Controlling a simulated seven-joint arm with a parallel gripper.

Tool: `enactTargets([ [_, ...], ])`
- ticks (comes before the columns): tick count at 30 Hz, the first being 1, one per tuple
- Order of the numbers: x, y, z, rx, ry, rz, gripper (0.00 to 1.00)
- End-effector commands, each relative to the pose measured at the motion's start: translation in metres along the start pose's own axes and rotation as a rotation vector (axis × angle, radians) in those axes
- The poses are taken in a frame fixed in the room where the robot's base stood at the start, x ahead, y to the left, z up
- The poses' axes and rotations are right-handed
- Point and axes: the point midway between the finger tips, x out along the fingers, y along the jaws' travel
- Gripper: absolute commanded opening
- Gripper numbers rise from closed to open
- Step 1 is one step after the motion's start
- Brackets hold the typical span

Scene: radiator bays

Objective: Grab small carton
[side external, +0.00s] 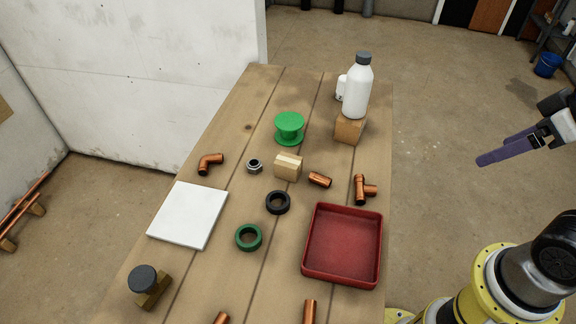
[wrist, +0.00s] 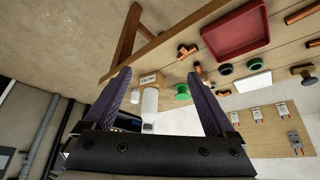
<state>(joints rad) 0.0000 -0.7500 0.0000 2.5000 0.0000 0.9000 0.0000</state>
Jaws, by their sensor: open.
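A small tan carton (side external: 287,168) with a pale strip across its top sits near the middle of the wooden table (side external: 225,135) in the side view. It stands between a hex nut and a copper coupling. I cannot make it out clearly in the wrist view. My gripper (side external: 497,149) is off to the right of the table, in the air, well apart from the carton. In the wrist view its two purple fingers (wrist: 159,76) are spread wide, with nothing held between them.
A green spool (side external: 289,126), copper coupling (side external: 320,179), nut (side external: 254,166) and black ring (side external: 278,203) surround the carton. A red tray (side external: 342,279) lies at front right, a white plate (side external: 188,214) at left.

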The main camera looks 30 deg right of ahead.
Motion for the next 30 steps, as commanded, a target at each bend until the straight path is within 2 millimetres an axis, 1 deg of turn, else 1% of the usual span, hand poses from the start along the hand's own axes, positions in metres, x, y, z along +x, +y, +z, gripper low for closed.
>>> enactTargets([
  [5,0.000,0.000,-0.001,-0.014,0.003,0.000,0.90],
  [7,-0.002,-0.001,-0.007,-0.045,0.027,-0.004,0.90],
  [9,-0.011,-0.004,-0.029,-0.082,0.085,-0.013,0.90],
  [11,-0.014,-0.007,-0.050,-0.118,0.113,-0.023,0.90],
  [12,-0.014,-0.011,-0.066,-0.145,0.127,-0.033,0.90],
  [14,-0.012,-0.017,-0.091,-0.190,0.140,-0.050,0.90],
  [15,-0.009,-0.023,-0.108,-0.218,0.147,-0.063,0.90],
  [17,-0.001,-0.032,-0.132,-0.260,0.152,-0.082,0.90],
  [18,0.006,-0.039,-0.147,-0.288,0.150,-0.096,0.90],
  [20,0.020,-0.052,-0.170,-0.331,0.146,-0.118,0.90],
  [21,0.032,-0.061,-0.184,-0.359,0.141,-0.133,0.90],
  [23,0.052,-0.078,-0.203,-0.400,0.128,-0.157,0.90],
  [24,0.067,-0.089,-0.213,-0.427,0.119,-0.171,0.90],
  [26,0.091,-0.107,-0.225,-0.463,0.097,-0.194,0.90],
  [27,0.108,-0.119,-0.230,-0.483,0.081,-0.208,0.90],
  [29,0.133,-0.136,-0.234,-0.511,0.053,-0.227,0.90],
  [30,0.148,-0.146,-0.233,-0.524,0.032,-0.238,0.90],
])
